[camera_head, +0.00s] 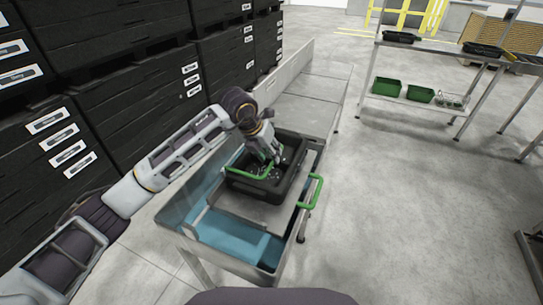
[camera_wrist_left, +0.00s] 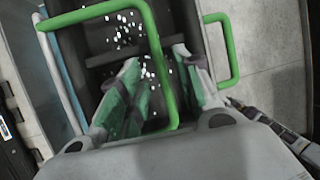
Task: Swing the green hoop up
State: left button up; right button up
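A green hoop (camera_head: 249,175) shows at the near left side of a black crate (camera_head: 285,187) on the washer bench. In the left wrist view the green hoop (camera_wrist_left: 158,55) arches large in front of my gripper. My left gripper (camera_head: 272,158) points down over the crate. In the wrist view its two green-padded fingers (camera_wrist_left: 158,85) are spread apart. The hoop's bar runs between and across them, nearer the camera, and I cannot tell whether it touches. A second green handle (camera_head: 314,192) sticks out on the bench's right side.
The bench has a blue tray section (camera_head: 230,238) at its near end. Black stacked bins (camera_head: 130,95) line the left side. A rack with green boxes (camera_head: 388,87) stands at the back right. The floor (camera_head: 420,190) to the right is clear.

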pick_arm(q)
jog(key=shift+x, duration=1.2)
grip_shut()
